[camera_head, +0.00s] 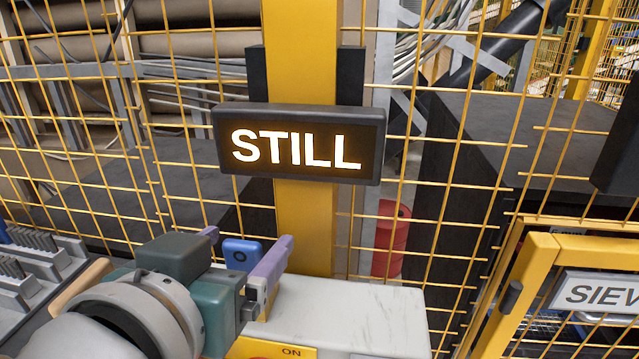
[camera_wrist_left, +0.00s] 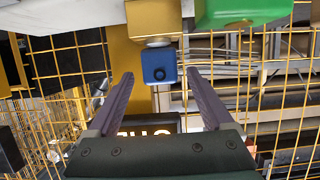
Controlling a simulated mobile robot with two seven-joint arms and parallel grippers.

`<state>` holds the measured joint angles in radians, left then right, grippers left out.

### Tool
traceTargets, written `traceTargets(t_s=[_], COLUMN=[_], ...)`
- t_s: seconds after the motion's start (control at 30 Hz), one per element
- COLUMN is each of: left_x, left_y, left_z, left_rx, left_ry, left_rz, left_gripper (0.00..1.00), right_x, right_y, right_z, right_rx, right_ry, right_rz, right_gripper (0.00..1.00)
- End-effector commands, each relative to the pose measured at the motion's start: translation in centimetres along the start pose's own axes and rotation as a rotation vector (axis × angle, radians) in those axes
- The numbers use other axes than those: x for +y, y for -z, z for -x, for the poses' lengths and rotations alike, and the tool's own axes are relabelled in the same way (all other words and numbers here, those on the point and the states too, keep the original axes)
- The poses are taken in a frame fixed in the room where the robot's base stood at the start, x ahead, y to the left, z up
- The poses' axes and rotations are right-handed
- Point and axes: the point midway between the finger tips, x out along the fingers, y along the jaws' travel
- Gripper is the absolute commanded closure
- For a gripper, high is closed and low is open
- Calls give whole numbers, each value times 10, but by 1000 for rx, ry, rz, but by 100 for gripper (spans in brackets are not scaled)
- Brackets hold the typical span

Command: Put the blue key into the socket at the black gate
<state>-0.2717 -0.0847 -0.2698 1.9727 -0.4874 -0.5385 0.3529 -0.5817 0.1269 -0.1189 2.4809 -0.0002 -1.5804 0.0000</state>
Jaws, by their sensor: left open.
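The blue key (camera_head: 236,254) is a small block with a dark round hole or knob, standing at the white box by the yellow post. In the left wrist view, which looks upside down, the blue key (camera_wrist_left: 160,66) sits on a brass-coloured fitting (camera_wrist_left: 158,42) on a yellow block (camera_wrist_left: 153,18). My left gripper (camera_head: 248,240) has purple fingers, spread apart with the key seen between them. In the wrist view the fingertips (camera_wrist_left: 160,77) flank the key with gaps on both sides; no contact shows. I see no black gate or its socket. My right gripper is not in view.
A lit STILL sign (camera_head: 298,145) hangs on the yellow post above the white box (camera_head: 345,310). Yellow mesh fence (camera_head: 465,200) runs behind. A yellow-framed gate with a "SIEV" sign (camera_head: 600,292) is at right. A green part (camera_wrist_left: 240,10) lies beside the key's block.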

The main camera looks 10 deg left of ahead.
Motion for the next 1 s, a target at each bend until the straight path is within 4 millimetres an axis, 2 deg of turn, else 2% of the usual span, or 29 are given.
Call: traceTargets(t_s=[0.1, 0.33, 1.0], left_x=[0, 0, 0], left_y=[0, 0, 0], left_z=[-7, -7, -7], left_rx=[1, 0, 0], left_ry=[0, 0, 0], left_rz=[0, 1, 0], left_gripper=[15, 17, 93], right_x=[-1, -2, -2], right_y=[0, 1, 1], right_z=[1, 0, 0], right_rx=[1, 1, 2], right_ry=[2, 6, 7], right_rz=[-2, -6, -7], right_gripper=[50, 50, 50])
